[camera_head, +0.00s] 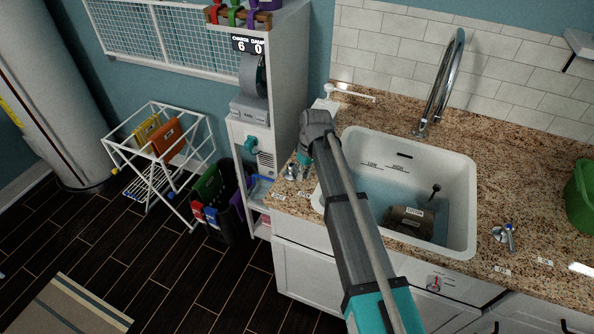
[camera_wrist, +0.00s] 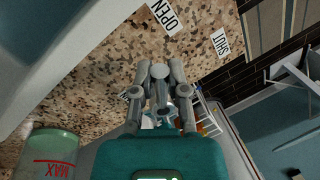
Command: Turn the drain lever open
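A small metal lever (camera_head: 291,172) stands on the granite counter left of the sink, beside the end of my arm. I take it as the drain lever; two small labels lie in front of it. In the wrist view, an OPEN label (camera_wrist: 163,16) and a SHUT label (camera_wrist: 221,43) lie on the granite. My gripper (camera_wrist: 160,75) points at the counter, its fingers around or over a grey metal piece. I cannot tell whether they grip it. In the head view, my arm mostly hides the gripper; a teal part (camera_head: 303,158) shows near the lever.
The white sink (camera_head: 462,200) holds bluish water and a brown object (camera_head: 410,221). A tall faucet (camera_head: 438,85) stands behind it. Another lever with a blue part (camera_head: 505,236) is right of the sink. A green bucket (camera_head: 580,195) is far right. A white shelf unit (camera_head: 290,80) stands left.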

